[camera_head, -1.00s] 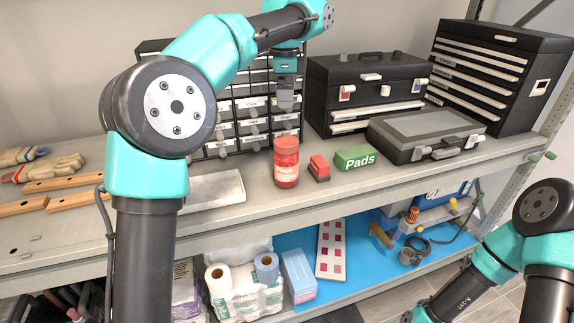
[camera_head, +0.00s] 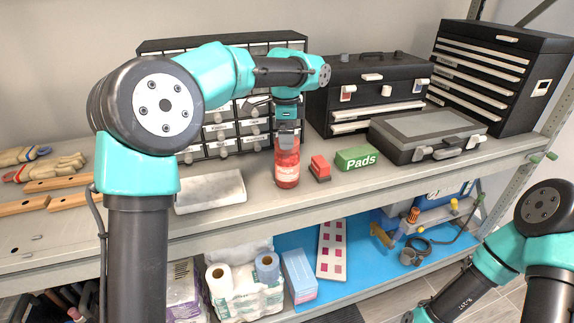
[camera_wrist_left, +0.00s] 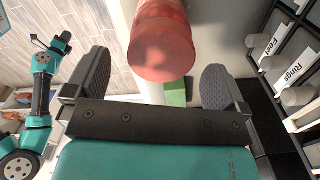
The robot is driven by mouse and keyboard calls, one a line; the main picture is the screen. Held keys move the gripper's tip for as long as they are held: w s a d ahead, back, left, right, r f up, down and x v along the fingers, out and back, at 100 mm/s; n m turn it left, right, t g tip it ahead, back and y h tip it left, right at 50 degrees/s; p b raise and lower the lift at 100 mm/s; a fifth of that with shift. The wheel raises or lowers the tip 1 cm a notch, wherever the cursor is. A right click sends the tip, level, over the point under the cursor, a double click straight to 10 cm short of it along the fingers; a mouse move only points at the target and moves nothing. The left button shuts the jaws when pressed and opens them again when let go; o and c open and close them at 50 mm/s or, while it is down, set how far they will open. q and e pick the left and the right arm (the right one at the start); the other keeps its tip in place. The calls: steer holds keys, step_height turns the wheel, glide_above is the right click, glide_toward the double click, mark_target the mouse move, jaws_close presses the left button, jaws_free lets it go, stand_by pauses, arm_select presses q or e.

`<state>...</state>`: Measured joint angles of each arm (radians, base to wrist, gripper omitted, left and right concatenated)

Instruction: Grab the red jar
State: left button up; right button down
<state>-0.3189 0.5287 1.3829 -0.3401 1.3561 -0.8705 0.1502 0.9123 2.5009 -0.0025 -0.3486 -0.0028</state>
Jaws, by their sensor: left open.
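The red jar (camera_head: 287,168) stands upright on the upper shelf. My left gripper (camera_head: 287,138) has come down over the jar's top from above, and its fingers overlap the jar's upper part in the head view. In the left wrist view the red jar (camera_wrist_left: 161,52) shows between and just beyond the two spread fingers (camera_wrist_left: 155,84), with gaps on both sides. The left gripper is open and holds nothing. The jar's lid is hidden by the gripper in the head view. My right arm shows at the lower right, but its gripper is out of the picture.
A small red block (camera_head: 320,168) and a green Pads box (camera_head: 355,159) sit right of the jar. A grey slab (camera_head: 210,191) lies to its left. A drawer organizer (camera_head: 222,130) stands behind. Black cases (camera_head: 425,135) fill the right. The shelf's front edge is close.

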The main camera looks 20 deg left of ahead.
mark_target(287, 163)
arm_select(q)
steer(key=shift+f, duration=0.1)
steer(key=shift+w+d+f, duration=0.1)
steer(key=shift+f, duration=2.4)
steer(key=shift+c, duration=0.3)
steer(key=c, duration=1.3)
